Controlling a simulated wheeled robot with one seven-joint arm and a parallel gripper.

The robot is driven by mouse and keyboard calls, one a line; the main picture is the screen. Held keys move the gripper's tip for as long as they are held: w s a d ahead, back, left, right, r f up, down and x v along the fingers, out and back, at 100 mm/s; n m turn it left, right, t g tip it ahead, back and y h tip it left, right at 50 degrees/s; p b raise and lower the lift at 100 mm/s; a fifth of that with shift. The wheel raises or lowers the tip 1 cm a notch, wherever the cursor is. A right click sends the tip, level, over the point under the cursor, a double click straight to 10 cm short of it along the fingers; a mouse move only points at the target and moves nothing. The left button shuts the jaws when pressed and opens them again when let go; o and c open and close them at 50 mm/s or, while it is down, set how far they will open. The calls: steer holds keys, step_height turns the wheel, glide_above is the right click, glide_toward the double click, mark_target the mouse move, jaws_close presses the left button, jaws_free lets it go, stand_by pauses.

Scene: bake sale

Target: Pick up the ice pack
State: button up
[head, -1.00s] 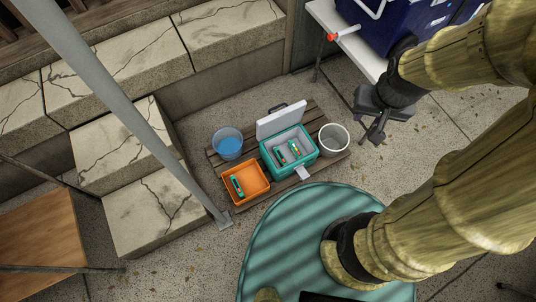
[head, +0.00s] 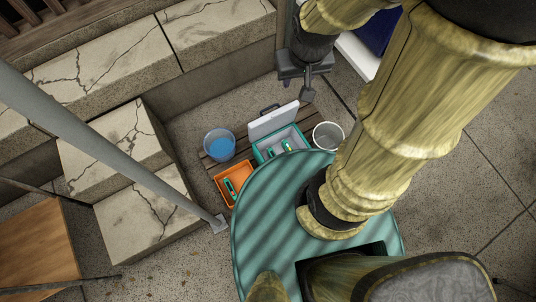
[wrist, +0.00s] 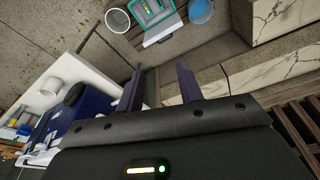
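A teal cooler (head: 261,153) stands on the ground with its pale lid (head: 272,122) open. Small green and pale items (head: 288,146) lie inside it. An orange bin (head: 238,169) beside it holds another green item (head: 230,187). I cannot tell which of these is the ice pack. My gripper (head: 306,88) hangs apart from the cooler, beyond its lid in the head view. In the wrist view its two fingers (wrist: 160,85) are wide apart with nothing between them. The cooler (wrist: 176,20) shows at the top there.
A bucket with blue contents (head: 219,146) stands left of the cooler and a whitish bucket (head: 328,136) right of it. They stand on or by a wooden pallet (head: 212,162). Cracked stone steps (head: 115,140) and a grey pole (head: 130,165) are at the left.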

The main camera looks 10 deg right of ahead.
steer(key=shift+w, duration=0.25)
steer(key=shift+o, duration=0.8)
steer(key=shift+s+d, duration=0.1)
steer(key=shift+s, duration=0.15)
steer(key=shift+o, duration=1.2)
steer(key=shift+s+f, duration=0.1)
steer(key=shift+f, duration=0.05)
steer(key=n+g+b, duration=0.3)
steer(key=n+b, duration=0.1)
steer(key=b, duration=4.3)
glide_above(275, 157)
step_height(275, 157, down, 74)
steer(key=shift+s, duration=0.1)
steer(key=shift+f, duration=0.15)
step_height(275, 157, down, 12)
steer(key=b, duration=0.7)
